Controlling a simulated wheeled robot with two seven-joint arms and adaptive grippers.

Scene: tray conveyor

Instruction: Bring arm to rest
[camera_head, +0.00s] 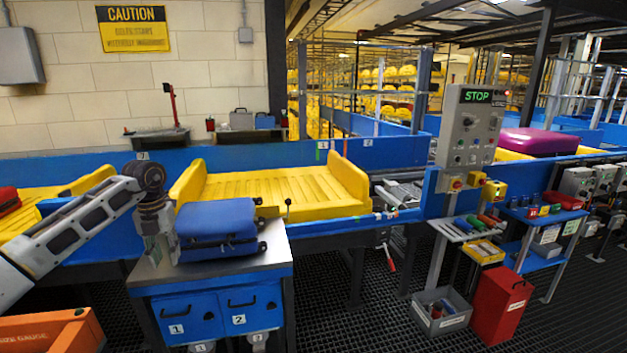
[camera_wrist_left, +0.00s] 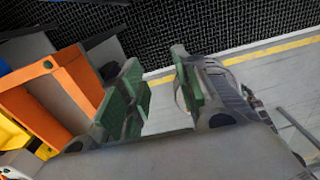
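My left arm comes in from the left in the head view, and its gripper (camera_head: 160,255) points down at the left end of a blue suitcase (camera_head: 218,225). In this view I cannot tell whether it touches the suitcase. In the left wrist view, the gripper's two green-padded fingers (camera_wrist_left: 160,85) stand apart with nothing between them. The blue suitcase lies flat on the grey top of a blue cabinet (camera_head: 205,310) with doors marked 1 and 2. My right gripper shows in neither view.
An empty yellow tray (camera_head: 275,188) sits on the blue conveyor behind the suitcase. An orange case (camera_head: 50,335) is at the lower left, below my arm. A control post with a STOP display (camera_head: 470,125) and a red bin (camera_head: 502,305) stand on the right. Dark grated floor lies between.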

